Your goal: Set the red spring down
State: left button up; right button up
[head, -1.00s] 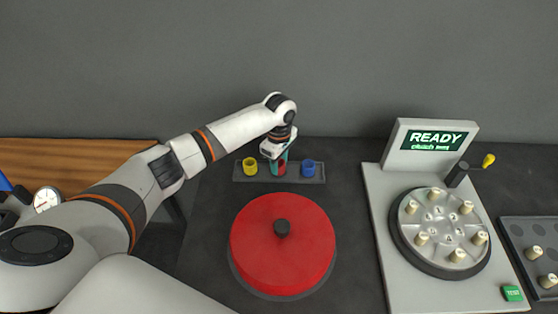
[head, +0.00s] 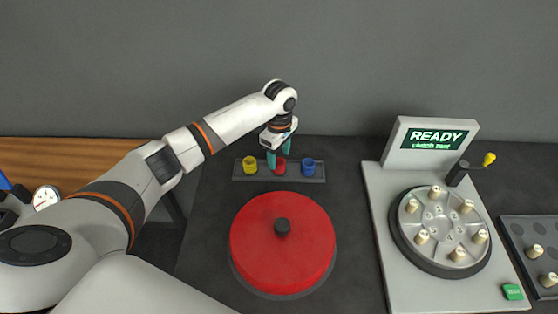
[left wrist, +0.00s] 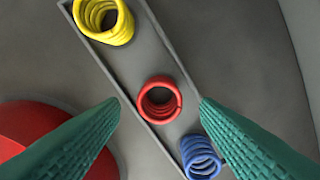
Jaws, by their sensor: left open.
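The red spring (head: 280,167) stands in the middle of the grey spring tray (head: 318,179), between the yellow spring (head: 250,165) and the blue spring (head: 308,167). In the left wrist view the red spring (left wrist: 159,100) shows its open coil end, with the yellow spring (left wrist: 104,20) and the blue spring (left wrist: 200,157) on either side. My left gripper (head: 278,156) is open above the red spring, its teal fingers apart on either side of it and holding nothing. My right gripper is not in view.
A large red disc (head: 260,250) with a dark knob lies in front of the tray. To the right stands a tester reading READY (head: 436,140), with a round plate (head: 437,228) holding several pale rollers. A grey roller tray (head: 520,232) is at the far right.

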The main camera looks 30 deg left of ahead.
aim_at(279, 162)
pick_arm(q)
notch_tip(279, 162, up, 9)
jog(key=shift+b, duration=0.45)
